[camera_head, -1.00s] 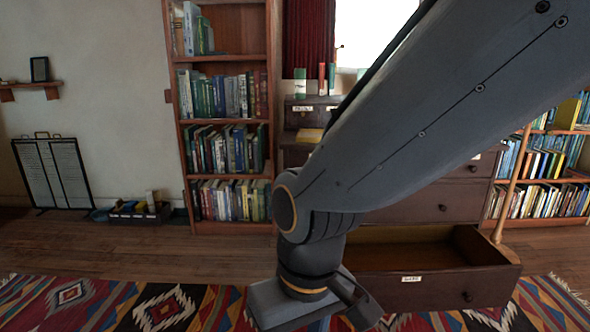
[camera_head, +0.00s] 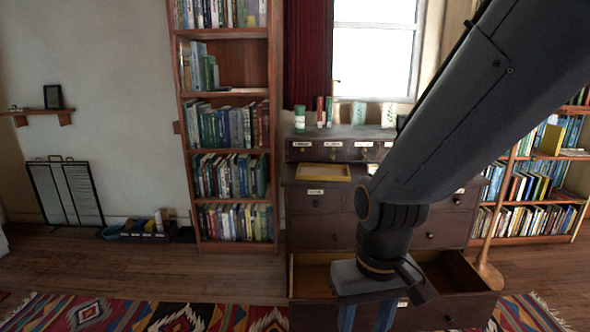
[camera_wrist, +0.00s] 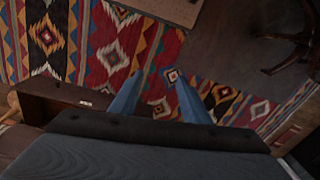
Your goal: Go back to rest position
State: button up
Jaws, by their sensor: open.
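My gripper (camera_head: 367,316) hangs from my dark grey arm at the lower middle right of the head view, in front of the dark wooden dresser. Its blue fingers point down and are cut off by the bottom edge. In the wrist view the two blue fingers (camera_wrist: 158,100) are spread apart with nothing between them, over the patterned rug. The gripper is open and empty.
The dark dresser (camera_head: 325,232) has its bottom drawer (camera_head: 455,309) pulled out, close by my gripper. A yellow tray (camera_head: 323,172) and several small items stand on its top levels. A tall bookcase (camera_head: 235,247) stands left.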

jog(key=s+d+r+m+p, duration=0.2)
jog(key=d+r+p, duration=0.5)
jog(key=r+p, duration=0.2)
jog(key=shift+d+p, duration=0.3)
jog(key=shift+d, duration=0.1)
